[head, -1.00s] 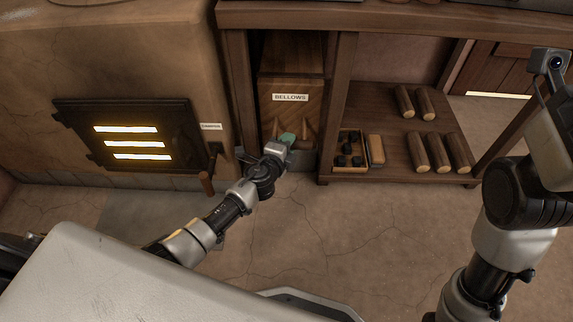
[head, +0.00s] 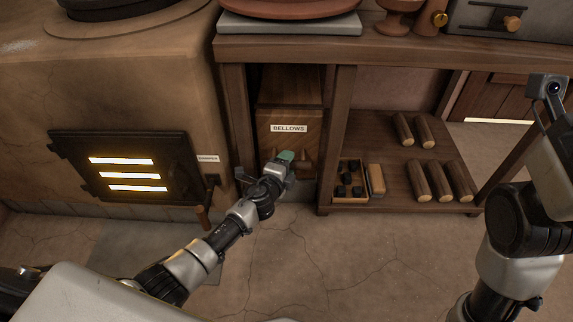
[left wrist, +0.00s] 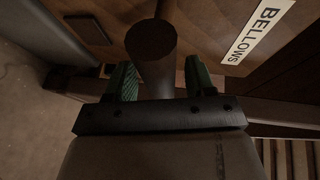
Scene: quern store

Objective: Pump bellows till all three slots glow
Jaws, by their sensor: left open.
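The wooden bellows (head: 265,128), labelled BELLOWS, stands in the left bay under the bench. In the left wrist view its round wooden handle (left wrist: 152,45) points toward the camera between my green fingertips. My left gripper (head: 287,156) is open around the handle; I cannot tell whether the fingers touch it. The left gripper also shows in the wrist view (left wrist: 161,78). The dark stove door (head: 180,170) at the left has three slots, top (head: 121,160), middle (head: 124,175) and bottom (head: 136,188), all glowing bright yellow-white. My right arm is at the right; its fingers are not visible.
A damper handle (head: 204,217) hangs right of the stove door. The lower shelf (head: 385,175) holds several logs (head: 422,180), a small box (head: 350,198) of dark lumps and a tan block (head: 376,180). The bench top (head: 400,50) overhangs the bellows. The floor in front is clear.

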